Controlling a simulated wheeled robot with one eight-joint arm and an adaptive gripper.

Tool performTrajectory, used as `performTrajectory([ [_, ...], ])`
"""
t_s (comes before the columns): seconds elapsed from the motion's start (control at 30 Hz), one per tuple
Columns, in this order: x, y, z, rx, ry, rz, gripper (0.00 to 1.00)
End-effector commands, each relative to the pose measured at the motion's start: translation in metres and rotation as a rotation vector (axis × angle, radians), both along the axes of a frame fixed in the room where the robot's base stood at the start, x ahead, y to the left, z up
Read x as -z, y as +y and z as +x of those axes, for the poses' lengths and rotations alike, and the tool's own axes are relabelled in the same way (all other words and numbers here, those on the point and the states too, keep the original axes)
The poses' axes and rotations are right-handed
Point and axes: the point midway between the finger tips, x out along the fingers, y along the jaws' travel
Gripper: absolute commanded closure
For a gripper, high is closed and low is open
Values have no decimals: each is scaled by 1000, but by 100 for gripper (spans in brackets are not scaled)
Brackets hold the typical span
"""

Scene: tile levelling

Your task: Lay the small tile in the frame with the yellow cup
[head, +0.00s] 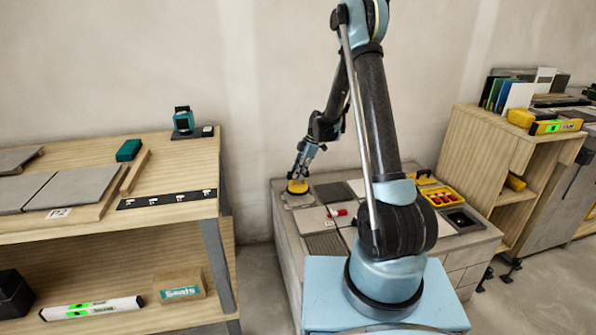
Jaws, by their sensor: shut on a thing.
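My gripper (302,172) is at the left rear of the low tiled block, shut on the yellow cup (297,187). The cup is upright, low over a small grey tile (299,201). I cannot tell whether the cup touches or grips that tile. On the left bench, large grey tiles (75,187) lie against wooden strips (134,172) that look like a frame, with a "P2" label (58,213) at the front. The frame's inside is only partly in view.
The block's top (466,238) also carries a red and white marker (337,213), a yellow tray (440,197) with red pieces and a dark box (461,219). The left bench holds a green block (129,150), a teal device (183,121) and a black marked strip (168,199). A cluttered cabinet (500,150) stands right.

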Motion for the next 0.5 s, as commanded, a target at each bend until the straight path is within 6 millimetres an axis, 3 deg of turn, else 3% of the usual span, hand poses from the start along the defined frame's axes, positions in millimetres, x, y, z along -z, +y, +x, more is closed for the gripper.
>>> performTrajectory([
  [0.5,40,1,0,1,0,0,100],
])
